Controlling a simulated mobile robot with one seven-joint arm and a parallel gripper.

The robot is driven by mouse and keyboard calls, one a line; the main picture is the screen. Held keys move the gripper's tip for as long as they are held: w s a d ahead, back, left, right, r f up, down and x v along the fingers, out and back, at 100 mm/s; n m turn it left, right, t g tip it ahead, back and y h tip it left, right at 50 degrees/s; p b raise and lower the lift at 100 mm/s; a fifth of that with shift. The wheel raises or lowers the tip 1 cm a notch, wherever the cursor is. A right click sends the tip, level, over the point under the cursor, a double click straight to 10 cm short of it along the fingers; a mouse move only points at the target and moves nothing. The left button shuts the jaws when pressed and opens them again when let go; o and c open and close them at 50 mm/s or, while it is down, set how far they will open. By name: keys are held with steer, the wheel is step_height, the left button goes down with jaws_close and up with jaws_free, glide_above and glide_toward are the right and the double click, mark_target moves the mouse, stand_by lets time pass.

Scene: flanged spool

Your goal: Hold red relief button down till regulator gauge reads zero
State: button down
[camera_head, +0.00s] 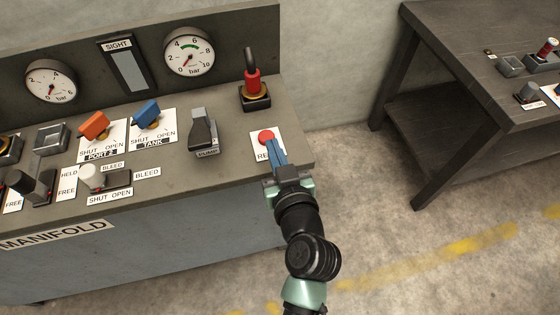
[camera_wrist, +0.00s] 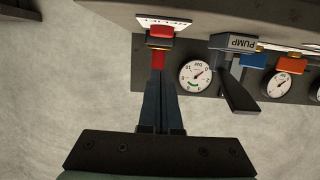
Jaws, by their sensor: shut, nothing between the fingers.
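The red relief button (camera_head: 266,136) sits on a white label, partly covered by my gripper, at the bench's front right. My gripper (camera_head: 270,145) is shut and empty, its blue fingertips right at the button. I cannot tell whether they touch it or press it.
A grey pump switch (camera_head: 202,130), blue tank handle (camera_head: 147,112) and orange port handle (camera_head: 95,125) are to the left. A second gauge (camera_head: 50,81) is farther left. Another table (camera_head: 455,50) stands apart at right.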

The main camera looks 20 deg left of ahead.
steer(key=shift+v, duration=2.1)
steer(key=shift+r, duration=0.15)
steer(key=w+d+r+m+t+h+p, duration=0.1)
steer(key=w+d+r+t+p, duration=0.1)
steer(key=r, duration=0.9)
steer(key=w+d+r+t+h+p, duration=0.1)
steer(key=w+r+t, duration=0.15)
steer(key=r, duration=0.85)
steer(key=w+d+r+m+t+h+p, duration=0.1)
steer(key=w+d+r+t+p, duration=0.15)
steer(key=r, duration=0.85)
steer(key=s+d+r+m+t+h, duration=0.1)
steer(key=s+r+t, duration=0.1)
steer(key=r, duration=0.6)
steer(key=s+d+r+m+t+h+p, duration=0.1)
steer(key=s+d+r+m+t+h, duration=0.1)
steer(key=s+r, duration=0.3)
steer(key=s+d+r+m+t+h+p, duration=0.1)
steer(key=s+d+r+t+h, duration=0.1)
steer(key=r, duration=1)
steer(key=shift+s+m+t, duration=0.4)
steer(key=shift+s+t, duration=0.5)
steer(key=shift+r, duration=0.15)
